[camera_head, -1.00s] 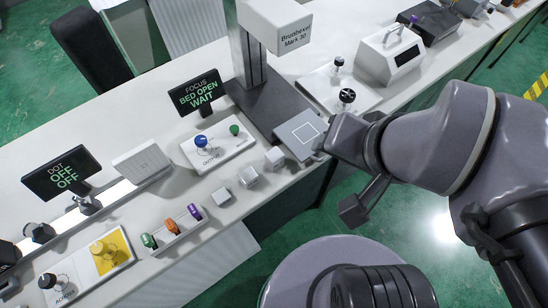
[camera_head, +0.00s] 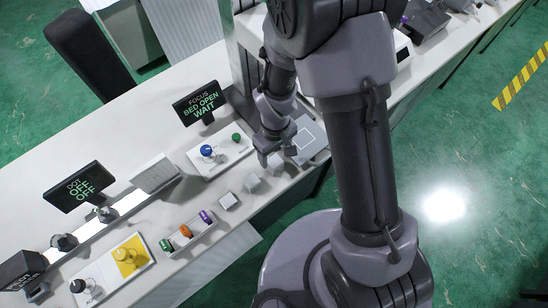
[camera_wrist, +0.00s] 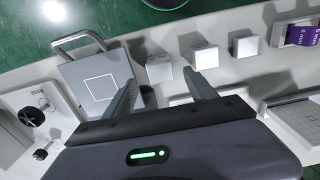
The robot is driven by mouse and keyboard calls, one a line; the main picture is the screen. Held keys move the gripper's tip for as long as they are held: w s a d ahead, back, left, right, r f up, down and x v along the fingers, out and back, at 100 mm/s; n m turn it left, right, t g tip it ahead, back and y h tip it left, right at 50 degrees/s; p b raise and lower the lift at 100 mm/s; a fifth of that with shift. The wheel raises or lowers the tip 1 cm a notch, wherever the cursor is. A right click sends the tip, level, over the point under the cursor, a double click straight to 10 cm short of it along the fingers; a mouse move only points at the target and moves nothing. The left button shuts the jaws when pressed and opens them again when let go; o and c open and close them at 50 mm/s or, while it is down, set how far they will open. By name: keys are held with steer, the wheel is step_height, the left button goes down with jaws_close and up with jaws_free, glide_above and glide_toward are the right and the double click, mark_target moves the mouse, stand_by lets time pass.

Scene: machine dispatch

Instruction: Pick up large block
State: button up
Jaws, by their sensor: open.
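Three pale grey blocks stand in a row along the front of the bench. One block (camera_head: 275,166) is beside the square-marked plate, one block (camera_head: 252,183) is in the middle, and one block (camera_head: 228,201) is at the left end. In the wrist view they are the left block (camera_wrist: 158,68), middle block (camera_wrist: 205,56) and right block (camera_wrist: 243,44). They look similar in size; I cannot tell surely which is largest. My gripper (camera_head: 267,158) is above the bench by the plate-side block. In the wrist view my gripper (camera_wrist: 160,76) is open and empty, its fingers apart from the blocks.
The plate (camera_head: 307,138) with a white square outline and a handle lies right of the blocks. A panel with blue and green knobs (camera_head: 207,151) is behind them. A tray (camera_head: 191,236) of coloured pieces is to the left. A screen (camera_head: 201,103) reads "FOCUS BED OPEN WAIT".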

mark_target(275, 161)
step_height(275, 161, down, 8)
steer(key=shift+w+f+b, duration=0.1)
steer(key=shift+b, duration=1)
jaws_close()
